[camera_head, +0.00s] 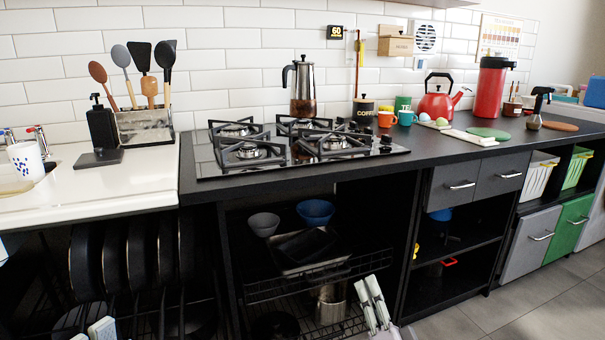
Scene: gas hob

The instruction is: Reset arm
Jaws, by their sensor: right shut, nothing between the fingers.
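My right gripper (369,290) shows at the bottom, right of centre, in front of the wire rack below the counter. Its two pale fingers point up and lie close together, shut and empty. My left gripper (101,328) shows only as a pale fingertip part at the bottom left edge, in front of the dark pans. The rest of it is cut off, so I cannot tell its opening. Both grippers are low, below the worktop, and neither visibly holds anything.
A red kettle (437,103) and red flask (490,88) stand right. Dark pans (110,255) hang lower left. The wire rack (290,285) holds bowls. Floor is free at lower right.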

